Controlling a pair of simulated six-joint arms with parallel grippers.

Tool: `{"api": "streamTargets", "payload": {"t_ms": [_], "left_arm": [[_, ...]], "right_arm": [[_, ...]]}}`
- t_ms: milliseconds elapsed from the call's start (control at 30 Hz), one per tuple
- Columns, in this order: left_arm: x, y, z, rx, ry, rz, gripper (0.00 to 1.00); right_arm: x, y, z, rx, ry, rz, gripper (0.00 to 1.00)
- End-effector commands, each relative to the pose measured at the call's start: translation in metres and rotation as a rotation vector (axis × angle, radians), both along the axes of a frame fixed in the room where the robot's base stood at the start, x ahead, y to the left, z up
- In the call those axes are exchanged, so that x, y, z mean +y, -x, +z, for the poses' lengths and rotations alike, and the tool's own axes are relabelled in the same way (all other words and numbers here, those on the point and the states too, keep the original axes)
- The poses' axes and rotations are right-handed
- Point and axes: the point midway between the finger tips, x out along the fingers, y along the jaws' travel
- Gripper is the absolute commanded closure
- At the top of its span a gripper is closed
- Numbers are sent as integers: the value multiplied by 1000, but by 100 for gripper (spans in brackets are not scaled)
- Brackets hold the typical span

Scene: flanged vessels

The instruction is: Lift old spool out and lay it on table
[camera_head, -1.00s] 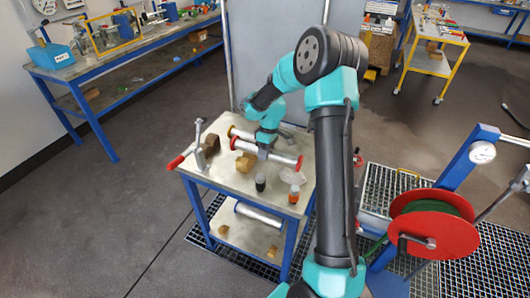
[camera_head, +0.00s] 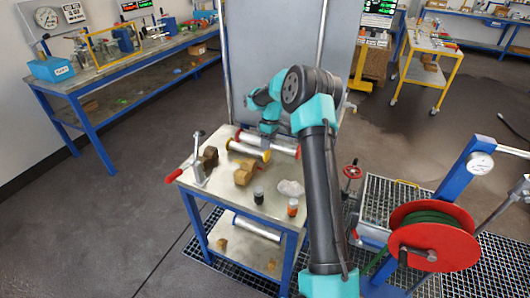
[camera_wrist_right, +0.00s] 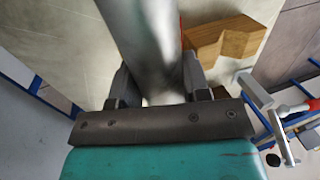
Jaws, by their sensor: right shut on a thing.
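A grey spool with red ends (camera_head: 285,148) is at the back of the small metal table (camera_head: 222,188). My right gripper (camera_head: 268,137) is shut around its tube from above; I cannot tell whether the spool touches the table. In the right wrist view, the gripper (camera_wrist_right: 158,92) grips the grey tube (camera_wrist_right: 145,40) between both fingers. A second grey spool with yellow ends (camera_head: 249,151) is just in front of the red-ended one. Which of the two is the old spool is not marked. My left gripper is not in view.
A wooden block (camera_head: 243,172), a dark brown block (camera_head: 210,157), a red-handled tool (camera_head: 197,160), a black-capped jar (camera_head: 258,195), an orange jar (camera_head: 293,207) and a whitish crumpled item (camera_head: 291,188) crowd the tabletop. A red hose reel (camera_head: 440,245) stands at right.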

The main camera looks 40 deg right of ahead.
Motion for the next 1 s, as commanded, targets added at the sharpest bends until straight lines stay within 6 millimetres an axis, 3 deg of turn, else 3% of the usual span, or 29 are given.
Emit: {"api": "streamTargets", "payload": {"t_ms": [500, 700, 1000], "left_arm": [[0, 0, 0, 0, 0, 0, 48], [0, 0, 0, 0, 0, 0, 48], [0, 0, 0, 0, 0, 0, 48]], "right_arm": [[-81, -31, 15, -5, -3, -9, 100], [-92, -32, 18, -5, -5, -7, 100], [-93, -32, 19, -5, -5, -7, 100]]}}
